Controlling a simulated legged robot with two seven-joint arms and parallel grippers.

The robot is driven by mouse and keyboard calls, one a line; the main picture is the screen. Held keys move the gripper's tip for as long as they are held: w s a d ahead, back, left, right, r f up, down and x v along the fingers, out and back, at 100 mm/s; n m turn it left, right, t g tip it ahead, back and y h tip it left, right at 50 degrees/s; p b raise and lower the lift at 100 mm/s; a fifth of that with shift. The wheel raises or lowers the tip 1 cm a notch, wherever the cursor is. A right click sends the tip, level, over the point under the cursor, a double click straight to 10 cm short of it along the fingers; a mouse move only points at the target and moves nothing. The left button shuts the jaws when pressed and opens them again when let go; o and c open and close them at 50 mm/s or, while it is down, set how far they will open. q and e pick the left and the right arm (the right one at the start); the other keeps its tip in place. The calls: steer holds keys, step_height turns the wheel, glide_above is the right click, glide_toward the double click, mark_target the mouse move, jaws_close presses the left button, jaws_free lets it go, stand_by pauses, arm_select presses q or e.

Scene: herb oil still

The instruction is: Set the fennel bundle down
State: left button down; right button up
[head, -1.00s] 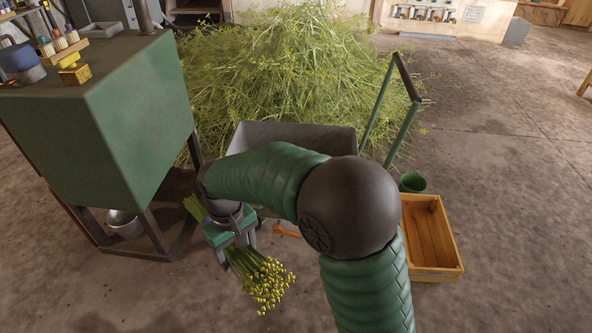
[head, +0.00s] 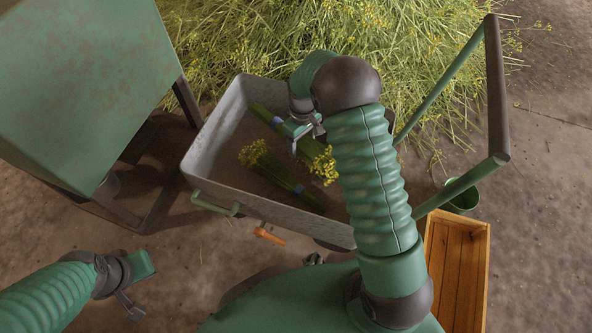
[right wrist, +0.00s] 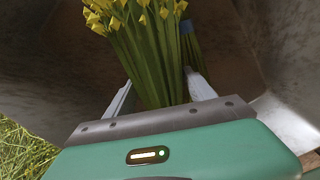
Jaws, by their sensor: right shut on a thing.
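A fennel bundle with green stems and yellow flower heads (head: 321,163) is in my right gripper (head: 301,134), in or just above the grey metal tub (head: 222,119) of a cart. Whether it touches the tub floor I cannot tell. In the right wrist view its stems (right wrist: 150,60) lie between the two fingers (right wrist: 160,95). A second fennel bundle with a blue band (head: 270,168) lies on the tub floor, nearer me; my arm hides part of the tub. My left gripper (head: 135,290) is at lower left, outside the tub and empty; its jaw opening is unclear.
The cart's handle (head: 497,90) rises at the right. An orange lever (head: 269,235) sticks out below the tub's front. A wooden crate (head: 457,262) and green bucket (head: 462,199) stand right. A green cabinet (head: 85,90) stands left, a large fennel heap (head: 270,35) behind.

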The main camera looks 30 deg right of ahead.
steer(key=shift+n, duration=0.4)
steer(key=d+f+b, duration=0.1)
steer(key=f+b, duration=0.1)
steer(key=f, duration=0.2)
steer(key=d+f+b, duration=0.1)
steer(key=f+b, duration=0.2)
steer(key=f, duration=0.2)
steer(key=d+f+b, duration=0.1)
steer(key=f+b, duration=0.1)
steer(key=f, duration=0.3)
steer(key=shift+w+d+f, duration=0.1)
steer(key=shift+w, duration=0.05)
steer(key=shift+f+b, duration=0.3)
steer(key=shift+b, duration=0.05)
steer(key=shift+r, duration=0.25)
steer(key=shift+c, duration=0.9)
steer(key=o, duration=1.8)
steer(key=shift+f, duration=0.15)
steer(key=shift+o, duration=0.2)
